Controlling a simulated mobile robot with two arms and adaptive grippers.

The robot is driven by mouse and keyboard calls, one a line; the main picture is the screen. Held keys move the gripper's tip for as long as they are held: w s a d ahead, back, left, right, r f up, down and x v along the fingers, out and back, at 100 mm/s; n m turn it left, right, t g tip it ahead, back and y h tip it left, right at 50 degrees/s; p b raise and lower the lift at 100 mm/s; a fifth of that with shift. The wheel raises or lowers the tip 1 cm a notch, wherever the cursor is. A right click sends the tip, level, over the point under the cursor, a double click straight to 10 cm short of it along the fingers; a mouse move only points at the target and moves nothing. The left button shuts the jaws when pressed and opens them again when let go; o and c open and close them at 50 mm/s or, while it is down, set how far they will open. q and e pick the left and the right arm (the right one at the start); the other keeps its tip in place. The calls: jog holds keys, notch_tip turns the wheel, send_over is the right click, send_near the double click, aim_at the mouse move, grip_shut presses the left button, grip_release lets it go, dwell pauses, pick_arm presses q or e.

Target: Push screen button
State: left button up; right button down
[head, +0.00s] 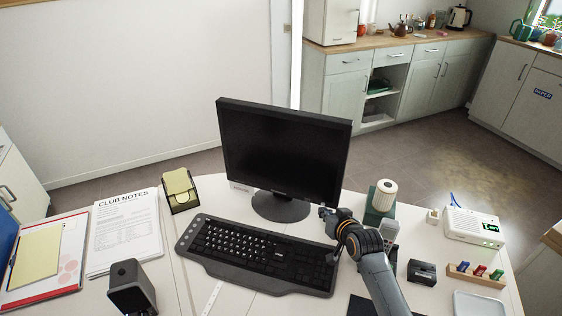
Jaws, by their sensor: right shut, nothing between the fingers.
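A black monitor (285,150) stands on a round base (281,206) at the back of the desk, and its screen is dark. My right arm comes in from the lower right. My right gripper (328,213) is shut and empty, close to the monitor's lower right corner. I cannot tell whether its tips touch the monitor. No screen button can be made out; the lower right edge is partly close to the gripper.
A black keyboard (258,254) lies in front of the monitor. A white roll (383,195), clock device (473,227) and marker holder (476,275) are at right.

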jog(key=s+p, duration=0.1)
jog(key=s+a+p, duration=0.1)
jog(key=s, duration=0.1)
jog(key=s+a+p, duration=0.1)
jog(key=p, duration=0.1)
jog(key=shift+s+r, duration=0.15)
jog(key=shift+s, duration=0.05)
jog(key=shift+s+a, duration=0.25)
jog(key=shift+s, duration=0.3)
